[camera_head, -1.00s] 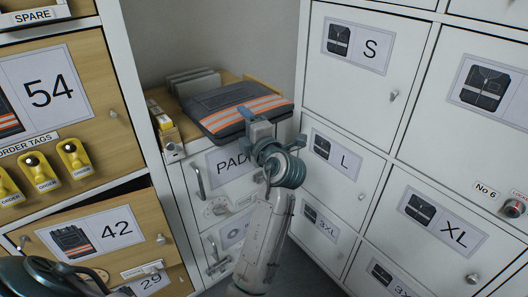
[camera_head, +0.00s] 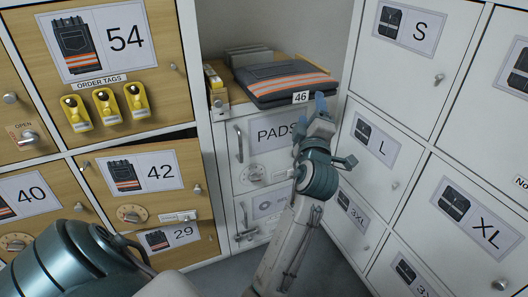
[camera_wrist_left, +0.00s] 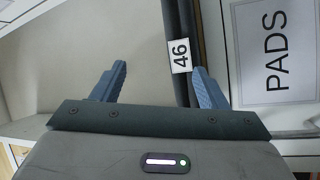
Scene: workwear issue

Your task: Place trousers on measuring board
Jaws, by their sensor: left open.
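Folded dark grey trousers (camera_head: 284,80) with orange and silver stripes lie flat on the wooden top of the white PADS cabinet. A white tag marked 46 (camera_head: 300,97) is on their front edge. My left gripper (camera_head: 318,108) is open at the front right of the trousers. In the left wrist view the trousers' edge (camera_wrist_left: 182,25) and the tag (camera_wrist_left: 180,56) lie between the open fingers (camera_wrist_left: 158,80), close to the right finger. I cannot tell whether the finger touches them. A yellow-edged wooden piece (camera_head: 214,88) shows left of the trousers; I cannot tell whether it is the measuring board. My right gripper is not in view.
Grey upright slabs (camera_head: 249,56) stand behind the trousers. Wooden lockers (camera_head: 110,110) with yellow order tags (camera_head: 106,106) stand left, and white lockers (camera_head: 410,110) right. These lockers flank the corner closely. The wall above the trousers is bare.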

